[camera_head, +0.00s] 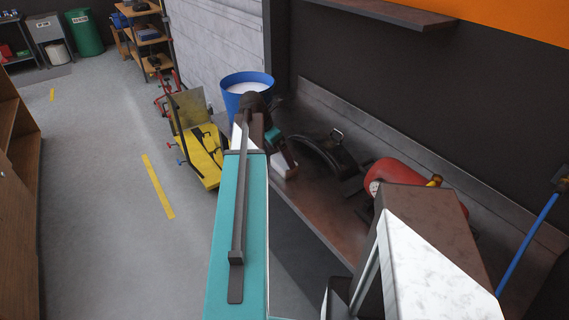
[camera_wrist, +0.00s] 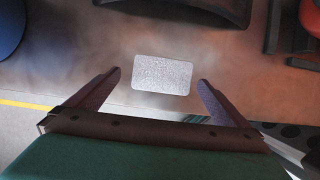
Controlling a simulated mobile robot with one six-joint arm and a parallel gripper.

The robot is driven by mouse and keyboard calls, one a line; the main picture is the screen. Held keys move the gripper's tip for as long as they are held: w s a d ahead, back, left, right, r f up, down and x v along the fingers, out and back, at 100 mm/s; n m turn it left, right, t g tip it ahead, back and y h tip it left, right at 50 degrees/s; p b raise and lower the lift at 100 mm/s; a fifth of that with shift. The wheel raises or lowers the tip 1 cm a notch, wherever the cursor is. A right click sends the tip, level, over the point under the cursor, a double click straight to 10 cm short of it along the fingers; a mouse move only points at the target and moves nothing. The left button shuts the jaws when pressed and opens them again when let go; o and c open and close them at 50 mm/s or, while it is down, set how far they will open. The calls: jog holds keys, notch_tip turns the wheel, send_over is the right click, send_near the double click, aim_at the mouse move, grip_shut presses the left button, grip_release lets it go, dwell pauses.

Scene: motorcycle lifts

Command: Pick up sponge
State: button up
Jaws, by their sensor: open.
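The sponge (camera_wrist: 162,75) is a light grey, speckled rectangle lying flat on the brown bench top (camera_wrist: 100,55) in the wrist view. My gripper (camera_wrist: 160,82) is open, with one finger to the left and one to the right of the sponge, both nearer the bottom of the picture. The fingers do not appear to touch it. In the head view, a small pale block, seemingly the sponge (camera_head: 284,165), shows on the bench just past my arm's end, partly hidden. The gripper fingers are hard to make out there.
A blue bucket (camera_head: 247,84) stands at the bench's far end. A black curved object (camera_head: 322,158) lies right of the sponge, and a red tank (camera_head: 397,174) sits nearer. A shelf (camera_head: 385,12) hangs above. A yellow motorcycle lift (camera_head: 197,152) stands left on the floor.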

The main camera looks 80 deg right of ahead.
aim_at(283, 160)
jog(key=shift+f, duration=0.1)
jog(key=shift+a+p+x, duration=0.1)
jog(key=shift+p+x, duration=0.35)
jog(key=shift+x, duration=0.25)
jog(key=shift+a+p+x, duration=0.15)
jog(key=shift+p+x, duration=0.3)
jog(key=shift+x, duration=1.45)
jog(key=shift+s, duration=0.1)
jog(key=shift+c, duration=0.4)
jog(key=c, duration=1)
jog(key=shift+r, duration=0.25)
